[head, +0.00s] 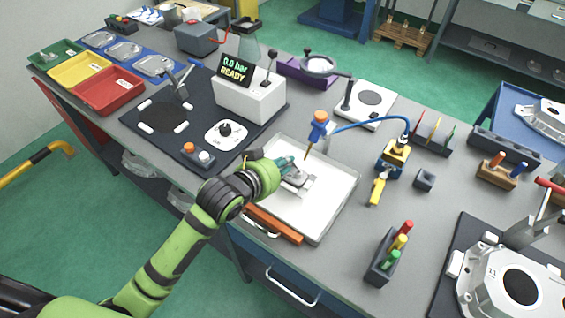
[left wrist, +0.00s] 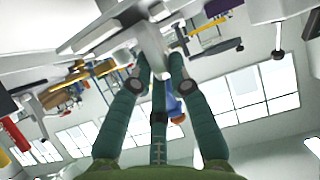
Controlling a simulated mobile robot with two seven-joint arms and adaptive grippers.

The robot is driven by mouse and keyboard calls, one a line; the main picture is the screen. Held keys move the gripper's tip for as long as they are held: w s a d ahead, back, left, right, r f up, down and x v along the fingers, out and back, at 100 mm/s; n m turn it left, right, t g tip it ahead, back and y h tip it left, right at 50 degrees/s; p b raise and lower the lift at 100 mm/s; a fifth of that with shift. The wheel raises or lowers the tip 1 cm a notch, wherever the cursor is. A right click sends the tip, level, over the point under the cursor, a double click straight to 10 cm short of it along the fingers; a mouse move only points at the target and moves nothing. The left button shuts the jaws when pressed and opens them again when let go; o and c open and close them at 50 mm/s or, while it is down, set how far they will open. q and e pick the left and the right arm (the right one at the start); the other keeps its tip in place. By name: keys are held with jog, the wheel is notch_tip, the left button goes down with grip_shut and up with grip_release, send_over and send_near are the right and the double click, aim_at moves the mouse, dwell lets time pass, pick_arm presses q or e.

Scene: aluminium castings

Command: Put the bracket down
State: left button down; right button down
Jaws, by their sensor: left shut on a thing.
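The bracket (head: 298,181) is a small pale grey metal casting. In the head view it is over the white tray (head: 330,205), and I cannot tell whether it touches the tray floor. My left gripper (head: 288,166), with teal fingers, reaches in from the left and is shut on the bracket. In the left wrist view the fingers (left wrist: 152,75) close around a grey part of the bracket (left wrist: 152,42). The fingers and wrist partly hide the bracket. My right gripper is not in view.
An orange-handled tool (head: 313,128) stands at the tray's back edge. An orange bar (head: 273,224) lies along its front left. A white box with a "0.0 bar READY" display (head: 236,69) stands behind left. A block with coloured handles (head: 388,255) stands to the right.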

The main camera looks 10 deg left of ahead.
pick_arm(q)
jog(key=shift+f, duration=0.2)
jog(key=shift+f, duration=0.2)
jog(key=c, duration=1.2)
grip_release()
jog(key=shift+r, duration=0.1)
